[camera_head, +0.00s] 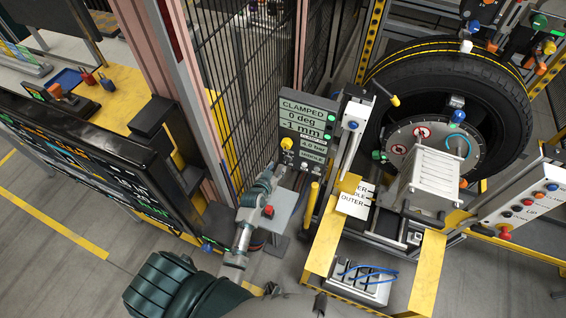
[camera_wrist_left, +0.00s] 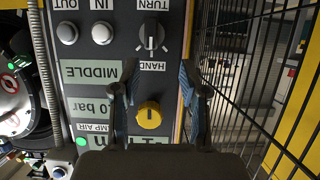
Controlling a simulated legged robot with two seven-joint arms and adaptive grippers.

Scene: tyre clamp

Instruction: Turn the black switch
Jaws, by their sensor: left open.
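The black switch (camera_wrist_left: 152,38) is a dark knob on the grey control panel (camera_wrist_left: 122,45), under a TURN label in the upside-down left wrist view. My left gripper (camera_wrist_left: 158,78) is open, its two fingers spread to either side in front of the panel. The switch shows beyond the fingertips, between their lines and apart from them. A yellow knob (camera_wrist_left: 148,113) shows between the fingers. In the head view my left gripper (camera_head: 281,170) is at the lower part of the panel (camera_head: 288,104), and I cannot make out the black switch there. My right gripper is not seen.
A mesh fence (camera_head: 232,80) stands close to the left of the panel. A yellow post (camera_head: 310,205) and the clamp machine with its tyre (camera_head: 450,80) are to the right. A small stand with a red button (camera_head: 268,210) is below my left gripper.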

